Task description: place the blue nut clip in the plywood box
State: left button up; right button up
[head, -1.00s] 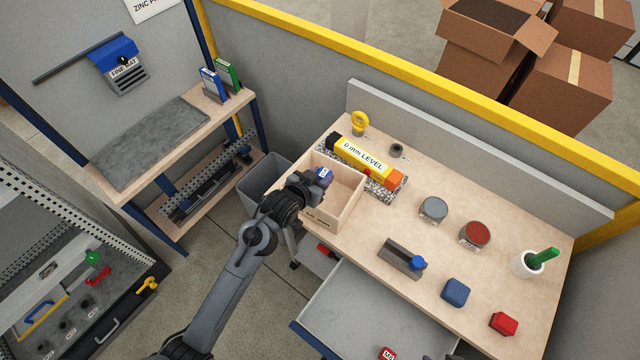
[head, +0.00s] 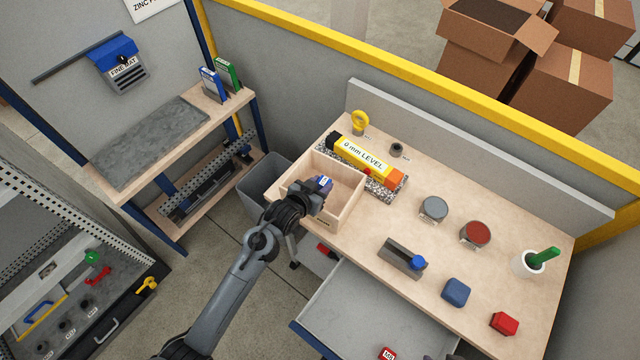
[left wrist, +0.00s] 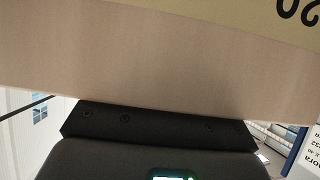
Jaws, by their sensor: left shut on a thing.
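The plywood box (head: 347,208) stands open-topped at the left end of the workbench and has a divider inside. My left gripper (head: 318,189) is over the box's front part, shut on the blue nut clip (head: 323,182). Only part of the clip shows, with a white label patch; the gripper hides the rest. I cannot tell whether the clip touches the box floor. In the left wrist view, a pale wood-coloured surface (left wrist: 160,75) fills most of the picture, close to my dark gripper body. The fingertips do not show there. My right gripper is not in view.
A yellow level (head: 362,158) lies behind the box on a speckled plate. Grey (head: 433,209) and red (head: 475,234) round tins, a blue block (head: 456,291) and a red block (head: 504,323) stand to the right. An open drawer (head: 365,315) juts out below the bench front.

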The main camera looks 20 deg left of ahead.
pick_arm(q)
jog(key=shift+s+f, duration=0.1)
jog(key=shift+f, duration=0.2)
jog(key=o, duration=1)
jog(key=shift+a+f, duration=0.1)
jog(key=shift+f, duration=0.1)
jog(key=shift+r, duration=0.55)
jog(key=r+p+v, duration=0.1)
jog(key=v, duration=1.1)
jog(key=s+f+g, duration=0.1)
jog(key=s+g, duration=0.2)
jog(key=s, duration=0.4)
jog(key=s+f+g+y, duration=0.1)
jog(key=s+g, duration=0.1)
jog(key=s, duration=0.5)
jog(key=s+a+f+g, duration=0.1)
jog(key=s+g, duration=0.2)
jog(key=s, duration=0.4)
jog(key=shift+s+f+g+y, duration=0.3)
jog(key=shift+s+y, duration=0.05)
jog(key=shift+y, duration=0.05)
jog(key=shift+r, duration=0.1)
